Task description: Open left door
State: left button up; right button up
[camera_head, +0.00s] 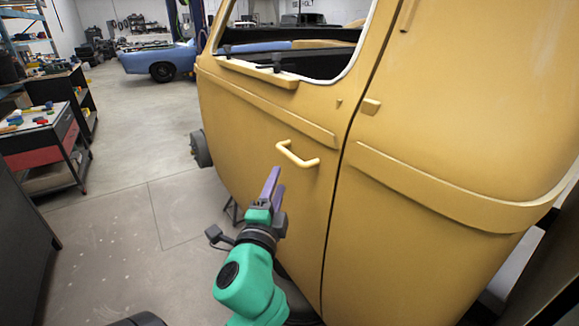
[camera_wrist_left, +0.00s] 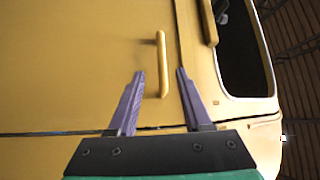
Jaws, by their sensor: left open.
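The left door (camera_head: 262,135) of a yellow vehicle shell appears shut, with a dark seam along its right edge in the head view. Its pale yellow bar handle (camera_head: 297,155) stands out from the panel. My left gripper (camera_head: 273,180) is in front of the door, just below and left of the handle in the head view. In the left wrist view, the handle (camera_wrist_left: 161,62) shows ahead of and between the open purple fingers (camera_wrist_left: 161,72). The fingers look empty and apart from the handle. My right gripper is not in view.
A tool cart (camera_head: 45,140) and a dark cabinet (camera_head: 20,240) stand at the left. A blue car (camera_head: 158,62) is far back. The grey floor (camera_head: 135,190) left of the shell is mostly clear. The door's window opening (camera_head: 290,50) has no glass visible.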

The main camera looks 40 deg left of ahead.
aim_at(289, 152)
pick_arm(q)
jog(key=p+x, duration=0.4)
jog(key=x, duration=0.7)
jog(key=shift+d+r, duration=0.15)
jog(key=shift+w, duration=0.15)
jog(key=shift+d, duration=0.1)
jog(key=c, duration=0.4)
grip_shut()
